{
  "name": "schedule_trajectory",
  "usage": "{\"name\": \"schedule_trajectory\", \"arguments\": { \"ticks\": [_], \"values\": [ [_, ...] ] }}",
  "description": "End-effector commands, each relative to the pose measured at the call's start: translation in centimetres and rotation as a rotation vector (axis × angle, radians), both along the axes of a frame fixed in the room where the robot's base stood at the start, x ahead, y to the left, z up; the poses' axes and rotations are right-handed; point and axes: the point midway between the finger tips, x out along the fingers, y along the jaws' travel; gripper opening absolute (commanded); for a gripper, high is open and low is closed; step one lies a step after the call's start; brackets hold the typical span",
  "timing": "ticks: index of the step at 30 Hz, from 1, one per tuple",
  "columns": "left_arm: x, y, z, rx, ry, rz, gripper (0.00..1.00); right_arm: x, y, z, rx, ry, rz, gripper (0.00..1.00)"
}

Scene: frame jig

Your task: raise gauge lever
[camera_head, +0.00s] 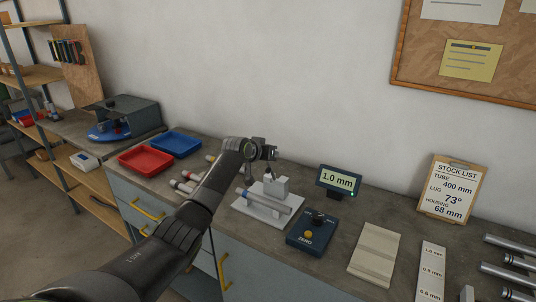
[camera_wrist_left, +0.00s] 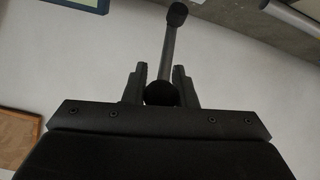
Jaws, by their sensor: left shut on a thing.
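The gauge (camera_head: 283,187) is a pale grey fixture on the bench, with a tube-like bar across its front. My left arm reaches in from the lower left, and my left gripper (camera_head: 267,153) is just above the gauge. In the left wrist view, the gripper (camera_wrist_left: 159,88) has its two fingers on either side of a round black knob (camera_wrist_left: 160,93), shut on it. A grey lever rod (camera_wrist_left: 170,48) runs from the knob to a dark round end. The gauge display (camera_head: 339,181) reads 1.0 mm. My right gripper is not in view.
A dark blue box marked ZERO (camera_head: 312,232) with an orange button stands right of the gauge. A red tray (camera_head: 145,160) and a blue tray (camera_head: 175,143) lie left. A beige plate (camera_head: 375,250), a thickness strip (camera_head: 431,270) and several tubes are at right.

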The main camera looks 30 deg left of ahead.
Motion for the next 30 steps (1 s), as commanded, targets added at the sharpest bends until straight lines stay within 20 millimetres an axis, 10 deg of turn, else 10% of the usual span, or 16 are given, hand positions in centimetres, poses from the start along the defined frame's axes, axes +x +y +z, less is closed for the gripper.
{"name": "schedule_trajectory", "arguments": {
  "ticks": [14, 15, 18, 30],
  "values": [
    [-0.13, -0.17, -0.64, -0.005, 0.013, -0.002, 0.00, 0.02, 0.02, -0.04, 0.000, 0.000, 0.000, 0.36],
    [-0.14, -0.17, -0.66, -0.005, 0.013, -0.002, 0.30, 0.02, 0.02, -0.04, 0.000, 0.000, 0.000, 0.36],
    [-0.12, -0.13, -0.57, -0.003, 0.011, -0.001, 0.43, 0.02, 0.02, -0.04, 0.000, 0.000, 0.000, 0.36],
    [-0.28, -0.01, -0.14, -0.001, 0.005, 0.000, 0.45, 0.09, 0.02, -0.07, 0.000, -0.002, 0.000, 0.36]
  ]
}}
